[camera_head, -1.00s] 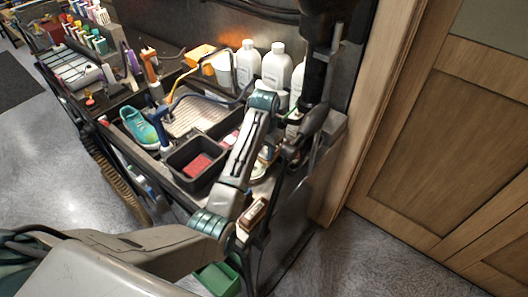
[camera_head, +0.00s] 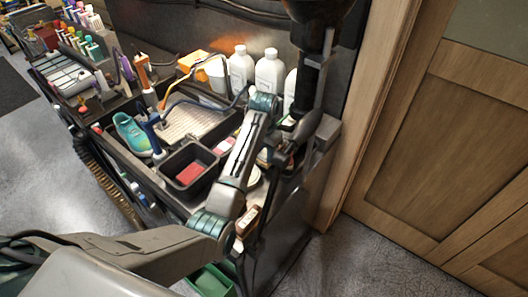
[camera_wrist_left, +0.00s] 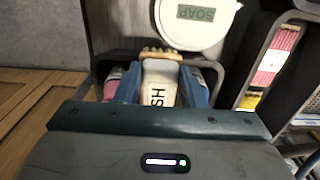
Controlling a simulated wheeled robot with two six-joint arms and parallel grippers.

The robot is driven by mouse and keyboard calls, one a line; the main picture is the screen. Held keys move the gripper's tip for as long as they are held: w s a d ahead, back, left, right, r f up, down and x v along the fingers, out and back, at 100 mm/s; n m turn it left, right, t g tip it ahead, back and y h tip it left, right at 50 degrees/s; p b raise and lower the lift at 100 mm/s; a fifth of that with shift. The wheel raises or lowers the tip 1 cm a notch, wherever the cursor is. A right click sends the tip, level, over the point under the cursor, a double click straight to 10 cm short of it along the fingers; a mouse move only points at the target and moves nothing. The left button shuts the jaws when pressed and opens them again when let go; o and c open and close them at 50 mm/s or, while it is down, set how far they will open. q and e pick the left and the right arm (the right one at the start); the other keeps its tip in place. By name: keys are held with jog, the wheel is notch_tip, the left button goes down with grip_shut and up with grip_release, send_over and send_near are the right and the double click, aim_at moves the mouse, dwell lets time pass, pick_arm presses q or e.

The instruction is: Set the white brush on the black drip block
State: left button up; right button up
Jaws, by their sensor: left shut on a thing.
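My left gripper (camera_wrist_left: 157,82) shows in the left wrist view with its blue fingers closed on the white brush (camera_wrist_left: 160,95). Dark letters run along the brush handle, and a tan bristle end points away from the wrist. In the head view my left arm reaches over the right end of the bench, and its links hide most of the gripper and the brush. I cannot make out the black drip block for certain in either view. My right gripper is not in view.
A black tub (camera_head: 170,188) with a red sponge (camera_head: 190,173), a teal sneaker (camera_head: 132,134) and white bottles (camera_head: 269,74) crowd the bench.

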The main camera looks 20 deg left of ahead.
pick_arm(q)
jog(key=shift+f, duration=0.4)
jog(key=o, duration=1.2)
jog(key=shift+c, duration=0.2)
